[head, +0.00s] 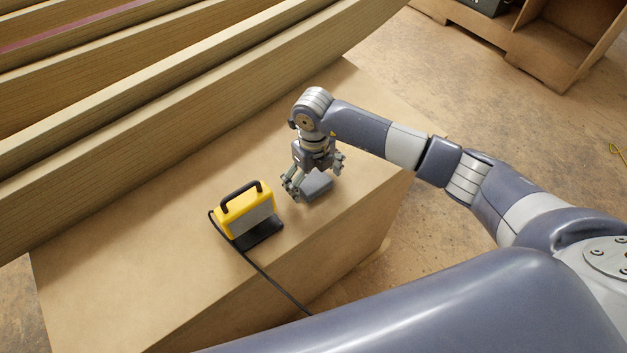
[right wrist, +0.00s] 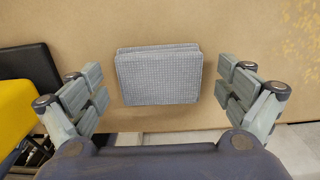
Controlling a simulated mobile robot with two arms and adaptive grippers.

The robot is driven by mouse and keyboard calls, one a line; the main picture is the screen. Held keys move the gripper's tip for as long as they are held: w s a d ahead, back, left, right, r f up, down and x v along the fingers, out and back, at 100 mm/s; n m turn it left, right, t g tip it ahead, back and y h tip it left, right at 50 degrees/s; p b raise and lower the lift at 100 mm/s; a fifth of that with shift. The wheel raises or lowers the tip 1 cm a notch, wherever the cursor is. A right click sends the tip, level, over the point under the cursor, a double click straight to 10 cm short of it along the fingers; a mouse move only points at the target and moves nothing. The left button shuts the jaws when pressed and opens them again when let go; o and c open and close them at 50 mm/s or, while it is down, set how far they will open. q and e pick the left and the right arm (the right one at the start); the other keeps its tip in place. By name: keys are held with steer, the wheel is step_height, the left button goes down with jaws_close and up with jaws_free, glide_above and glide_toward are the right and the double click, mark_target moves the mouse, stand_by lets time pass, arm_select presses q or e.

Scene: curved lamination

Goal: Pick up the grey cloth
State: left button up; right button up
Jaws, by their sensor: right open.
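The grey cloth (head: 318,185) is a folded, textured rectangle lying flat on the wooden box top, near its front edge. In the right wrist view the cloth (right wrist: 158,78) lies in the middle, with bare wood around it. My right gripper (head: 315,178) is above the cloth and pointing down. Its fingers (right wrist: 162,92) are spread wide, one on each side of the cloth, and it holds nothing. A gap shows between each finger and the cloth in the wrist view. My left gripper is not in view.
A yellow work lamp (head: 246,209) with a black handle stands left of the cloth, close to my right gripper. Its black cable (head: 275,285) runs over the box's front edge. Long curved wooden beams (head: 150,135) lie behind. The box top (head: 120,270) is clear at left.

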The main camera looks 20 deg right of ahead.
mark_target(314, 181)
steer(key=shift+c, duration=1.3)
steer(key=c, duration=0.8)
steer(key=shift+r, duration=0.35)
step_height(314, 181, up, 9)
steer(key=b, duration=0.3)
steer(key=shift+f, duration=0.2)
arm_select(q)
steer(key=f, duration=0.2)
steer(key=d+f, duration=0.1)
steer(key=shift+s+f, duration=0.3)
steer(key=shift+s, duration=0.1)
arm_select(e)
steer(key=shift+r, duration=0.4)
